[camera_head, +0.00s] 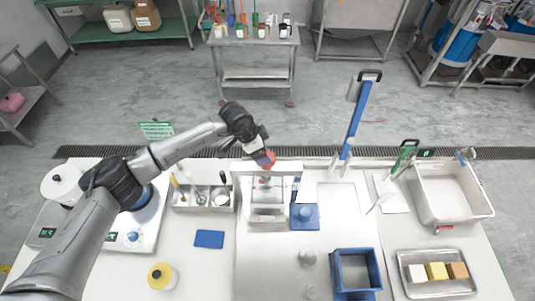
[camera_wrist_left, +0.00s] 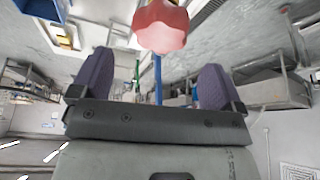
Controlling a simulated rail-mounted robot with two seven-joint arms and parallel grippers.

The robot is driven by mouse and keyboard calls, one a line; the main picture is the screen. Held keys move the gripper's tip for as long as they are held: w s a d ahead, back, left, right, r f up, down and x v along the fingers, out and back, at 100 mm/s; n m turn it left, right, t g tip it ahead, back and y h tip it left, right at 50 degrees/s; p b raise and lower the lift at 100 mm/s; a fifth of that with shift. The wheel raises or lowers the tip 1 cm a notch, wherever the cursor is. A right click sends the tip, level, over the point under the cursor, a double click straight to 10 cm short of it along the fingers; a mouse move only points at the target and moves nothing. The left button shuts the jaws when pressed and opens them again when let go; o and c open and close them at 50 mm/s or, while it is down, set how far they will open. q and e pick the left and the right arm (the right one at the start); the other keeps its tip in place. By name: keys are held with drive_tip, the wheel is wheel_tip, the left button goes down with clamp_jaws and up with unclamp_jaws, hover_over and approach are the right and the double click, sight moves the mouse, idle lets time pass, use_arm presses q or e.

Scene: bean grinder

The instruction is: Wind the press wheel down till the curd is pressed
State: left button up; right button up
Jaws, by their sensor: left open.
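The press (camera_head: 268,205) is a pale frame near the back edge of the white worktop. Its red press wheel (camera_head: 266,158) sits at the top; it also shows in the wrist view as a red, lobed knob (camera_wrist_left: 160,28). My left gripper (camera_head: 259,146) is above and beside the wheel in the head view. In the wrist view the two dark fingers (camera_wrist_left: 153,68) stand wide apart with nothing between them, and the wheel lies past the fingertips, apart from them. I cannot make out the curd inside the press. My right gripper is not in view.
A steel tray with containers (camera_head: 203,197) stands left of the press. A blue block (camera_head: 305,216) stands close on its right, and a tall blue-handled tool (camera_head: 356,117) rises behind. A blue crate (camera_head: 357,271) and a white sink (camera_head: 450,192) are farther right.

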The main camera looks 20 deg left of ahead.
use_arm(q)
drive_tip(key=x, duration=0.4)
drive_tip(key=shift+p+x, duration=0.3)
drive_tip(key=shift+x, duration=0.75)
drive_tip(key=shift+c, duration=0.2)
drive_tip(key=c, duration=0.9)
